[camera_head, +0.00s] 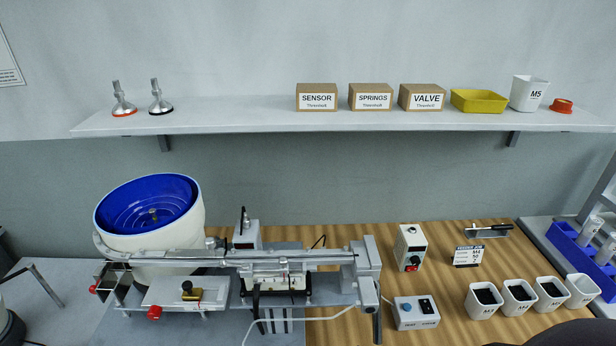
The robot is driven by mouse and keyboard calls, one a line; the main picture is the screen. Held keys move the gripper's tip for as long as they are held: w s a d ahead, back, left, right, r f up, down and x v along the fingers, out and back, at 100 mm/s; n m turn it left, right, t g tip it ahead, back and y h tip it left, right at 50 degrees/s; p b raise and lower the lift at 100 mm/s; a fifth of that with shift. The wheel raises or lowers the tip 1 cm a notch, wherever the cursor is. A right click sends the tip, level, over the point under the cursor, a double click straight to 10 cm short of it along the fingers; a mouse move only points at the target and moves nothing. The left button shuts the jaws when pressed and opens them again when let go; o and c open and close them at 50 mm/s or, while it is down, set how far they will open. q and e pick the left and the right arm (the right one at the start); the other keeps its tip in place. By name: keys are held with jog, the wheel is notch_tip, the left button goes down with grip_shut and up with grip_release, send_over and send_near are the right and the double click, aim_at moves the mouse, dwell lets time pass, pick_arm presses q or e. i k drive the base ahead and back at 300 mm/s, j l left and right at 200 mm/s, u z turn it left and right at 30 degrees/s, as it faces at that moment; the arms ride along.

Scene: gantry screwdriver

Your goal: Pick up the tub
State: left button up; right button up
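A white tub labelled M5 (528,94) stands on the wall shelf near its right end, between a yellow bin and a small orange-red ring-like item. Several similar white tubs stand in a row on the wooden bench at the lower right. The leftmost (481,308) and its neighbours hold dark contents, and the rightmost (581,291) looks white inside. Which tub the task means cannot be told from the picture. Neither gripper's fingers show. A dark rounded shape at the bottom right edge cannot be made out clearly.
The shelf (230,124) also carries a yellow bin (478,101), cardboard boxes (316,97) and two metal feet (124,99). A blue bowl feeder (150,208) and rail machine fill the bench's left. A control box (415,312) and a blue rack (580,254) stand right.

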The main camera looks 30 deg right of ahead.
aim_at(518, 295)
jog(key=k+z, duration=0.1)
jog(key=z, duration=0.9)
jog(key=k+l+z, duration=0.1)
jog(key=z, duration=0.4)
jog(key=l+z, duration=0.15)
jog(key=z, duration=0.35)
jog(key=i+j+z, duration=0.1)
jog(key=j+z, duration=0.4)
jog(key=i+l+u, duration=0.2)
jog(key=l+u, duration=0.3)
jog(key=i+l+u, duration=0.15)
jog(key=l+u, duration=0.3)
jog(key=l, duration=0.25)
jog(key=l+u, duration=0.5)
jog(key=l, duration=0.1)
